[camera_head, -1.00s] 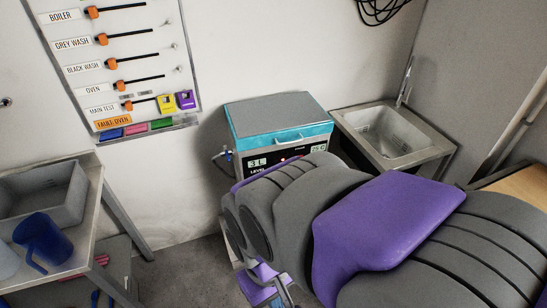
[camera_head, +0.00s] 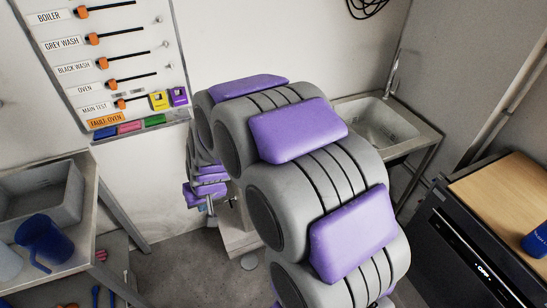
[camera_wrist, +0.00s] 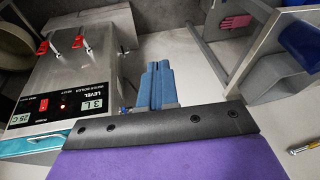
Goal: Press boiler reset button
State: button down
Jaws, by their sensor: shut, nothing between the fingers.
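The boiler (camera_wrist: 100,65) shows in the wrist view at the left, a metal box with a teal lid edge and red-handled taps. Its dark control panel (camera_wrist: 92,97) carries the 3 L and 25 C displays, small print and a small lit red spot (camera_wrist: 64,107). The reset button itself is too small to tell for certain. My gripper (camera_wrist: 160,72) is shut and empty, its blue fingers just right of the boiler in that picture. I cannot tell the gap in depth. In the head view my arm hides the boiler.
The sink (camera_head: 375,125) stands behind my arm at the right. A black appliance (camera_head: 470,245) with a wooden top is at front right. A left table holds a grey basin (camera_head: 40,200) and blue jug (camera_head: 42,240). The labelled wall board (camera_head: 110,60) hangs at upper left.

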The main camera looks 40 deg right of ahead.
jog(key=w+d+f+m+t+h+p, duration=0.4)
jog(key=w+d+f+h, duration=0.1)
jog(key=w+d+f, duration=1)
jog(key=s+d+f+h+p, duration=0.1)
jog(key=s+d+f+h, duration=0.1)
jog(key=d, duration=0.4)
jog(key=s+d+f+h+p, duration=0.1)
jog(key=s+d+f+h, duration=0.2)
jog(key=d, duration=0.4)
jog(key=s+d+f+h+p, duration=0.2)
jog(key=s+d+f+h, duration=0.1)
jog(key=d, duration=0.4)
jog(key=shift+f+m+h, duration=0.25)
jog(key=shift+m+h, duration=0.15)
jog(key=shift+h, duration=0.1)
jog(key=shift+w+d, duration=0.15)
jog(key=w+d+b, duration=0.1)
jog(key=w+d, duration=0.1)
jog(key=w, duration=0.6)
jog(key=shift+w+d, duration=0.2)
jog(key=shift+w, duration=0.1)
